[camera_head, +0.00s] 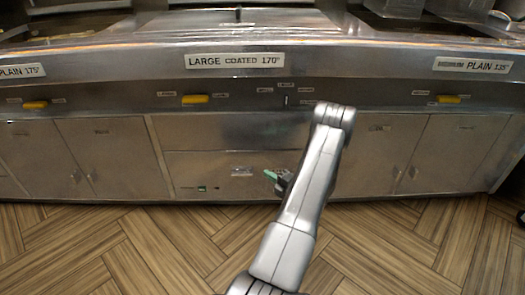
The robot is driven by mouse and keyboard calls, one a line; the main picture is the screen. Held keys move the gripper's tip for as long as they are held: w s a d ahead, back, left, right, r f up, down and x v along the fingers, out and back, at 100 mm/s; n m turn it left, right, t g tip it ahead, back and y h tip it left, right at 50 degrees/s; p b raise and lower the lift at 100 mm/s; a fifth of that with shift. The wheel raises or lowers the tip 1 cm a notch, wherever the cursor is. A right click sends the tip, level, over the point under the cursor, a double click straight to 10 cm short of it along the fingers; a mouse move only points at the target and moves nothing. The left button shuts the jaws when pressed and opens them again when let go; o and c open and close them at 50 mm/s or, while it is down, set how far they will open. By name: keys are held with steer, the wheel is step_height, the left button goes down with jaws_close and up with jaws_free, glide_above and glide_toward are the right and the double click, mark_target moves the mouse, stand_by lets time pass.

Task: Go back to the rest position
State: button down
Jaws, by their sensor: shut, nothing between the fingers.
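My arm rises from the bottom middle of the head view and bends over at its elbow, in front of the frying range (235,135). My gripper (270,176) shows only in part, to the left of the arm, with a green tip against the range's lower panel. It is shut and holds nothing that I can see. Most of the wrist is hidden behind the arm link. I cannot tell how far the gripper is from the panel.
The steel range spans the whole width, with yellow handles (195,99) and labels such as "LARGE COATED 170°" (234,61). Cabinet doors (92,155) are closed below. The wood-patterned floor (130,250) in front is clear on both sides of my arm.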

stand_by(0.3)
steer(key=b, duration=0.3)
glide_toward(244, 153)
steer(key=a, duration=0.3)
steer(key=w, duration=0.4)
steer(key=shift+a, duration=0.3)
steer(key=shift+s, duration=0.15)
